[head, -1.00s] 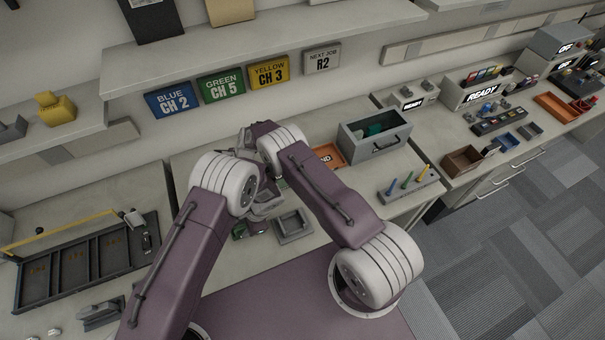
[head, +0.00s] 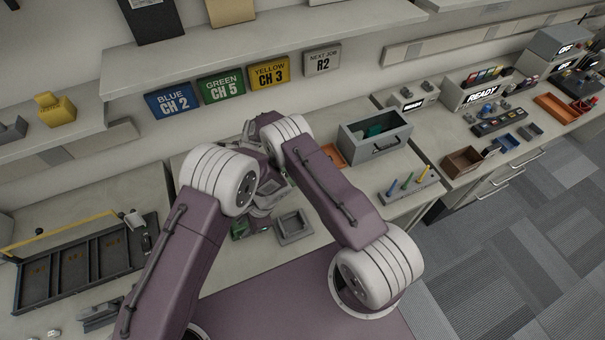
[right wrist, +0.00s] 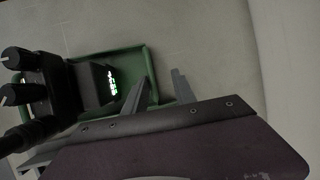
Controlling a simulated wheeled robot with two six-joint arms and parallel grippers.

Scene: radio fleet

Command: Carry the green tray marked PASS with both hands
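The green tray (right wrist: 151,62) shows in the right wrist view, with its raised rim. A black radio with knobs and a lit green display (right wrist: 88,85) covers much of it; I cannot tell whether it rests inside. My right gripper (right wrist: 160,76) is open, its two fingers apart at the tray's right rim; contact is unclear. In the head view my arms hide most of the tray. A small green piece (head: 239,230) shows beside the left arm, but I cannot tell what it is. My left gripper (head: 264,196) is partly hidden and its fingers are unclear. No PASS mark is readable.
A grey square holder (head: 293,227) stands near the front edge. An orange tray (head: 333,153), a grey bin (head: 377,144) and a rack of coloured drivers (head: 408,191) are to the right. A dark divided rack (head: 75,272) lies left. A shelf (head: 270,50) overhangs behind.

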